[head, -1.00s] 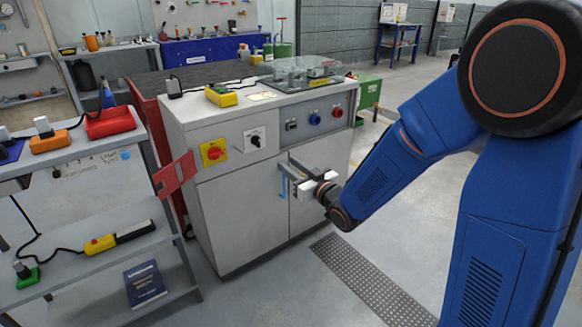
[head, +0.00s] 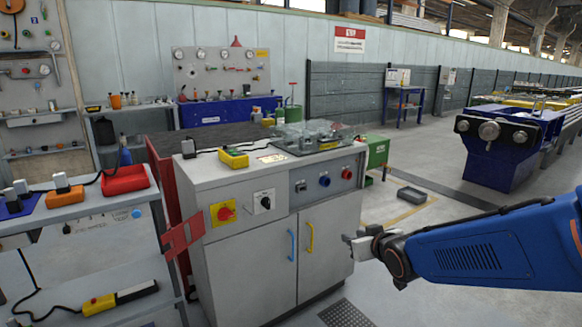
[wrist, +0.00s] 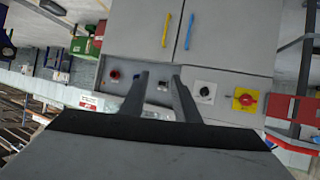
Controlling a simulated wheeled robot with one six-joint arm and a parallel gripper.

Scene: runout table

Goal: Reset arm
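My gripper (head: 362,243) is at the right of the grey cabinet (head: 240,270) in the head view, in front of its right side and apart from the door handles. In the wrist view its two fingers (wrist: 160,92) are spread apart with nothing between them. The cabinet has a blue handle (head: 291,246) on the left door and a yellow handle (head: 310,238) on the right door. Both doors look shut. My blue arm reaches in from the right edge of the head view.
A red switch on a yellow plate (head: 224,213) and a black knob (head: 264,202) are on the cabinet front. A shelf unit (head: 95,240) stands at the left. The floor at the right is mostly clear.

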